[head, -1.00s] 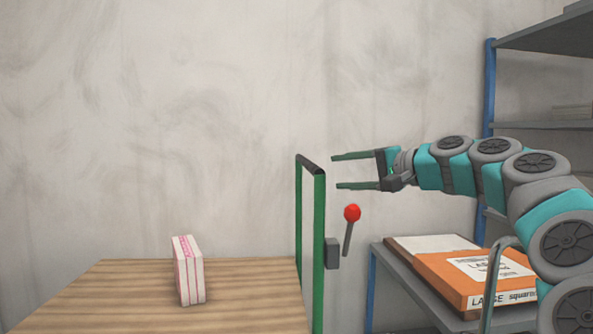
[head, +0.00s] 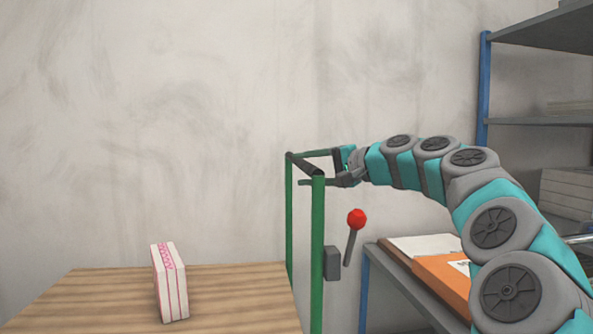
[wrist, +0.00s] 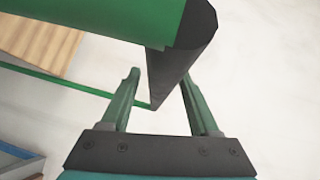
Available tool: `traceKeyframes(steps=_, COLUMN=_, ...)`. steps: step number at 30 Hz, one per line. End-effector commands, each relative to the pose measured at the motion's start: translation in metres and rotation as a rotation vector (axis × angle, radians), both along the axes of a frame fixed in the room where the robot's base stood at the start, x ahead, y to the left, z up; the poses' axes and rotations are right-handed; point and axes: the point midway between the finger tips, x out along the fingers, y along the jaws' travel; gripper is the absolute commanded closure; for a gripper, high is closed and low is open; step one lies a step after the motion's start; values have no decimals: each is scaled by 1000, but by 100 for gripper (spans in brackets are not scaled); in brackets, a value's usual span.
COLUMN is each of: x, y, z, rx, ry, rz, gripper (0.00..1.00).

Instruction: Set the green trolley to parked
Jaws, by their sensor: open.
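The green trolley (head: 318,255) stands in the middle of the head view, with an upright green frame and a black grip bar (head: 304,164) across its top. A lever with a red knob (head: 356,219) rises from beside a dark box (head: 332,263) on the frame's right post, leaning slightly right at the top. My gripper (head: 302,168) is open at the grip bar, coming from the right. In the wrist view the black grip bar (wrist: 172,75) lies between the two open fingers of my gripper (wrist: 161,76). I cannot tell whether they touch it.
A wooden top (head: 215,300) at the left carries a white and pink box (head: 170,282). A shelf rack (head: 484,90) stands at the right, with an orange box (head: 440,279) on a low shelf. A plain wall is behind.

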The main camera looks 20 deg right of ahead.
Motion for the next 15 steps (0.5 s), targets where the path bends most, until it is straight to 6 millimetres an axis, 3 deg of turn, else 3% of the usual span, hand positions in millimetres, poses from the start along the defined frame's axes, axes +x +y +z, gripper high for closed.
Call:
traceKeyframes(steps=6, x=23, y=12, z=-4, rx=-1, ry=1, rz=-1, gripper=38)
traceKeyframes(steps=15, x=25, y=13, z=-3, rx=0, ry=-1, rz=-1, gripper=42)
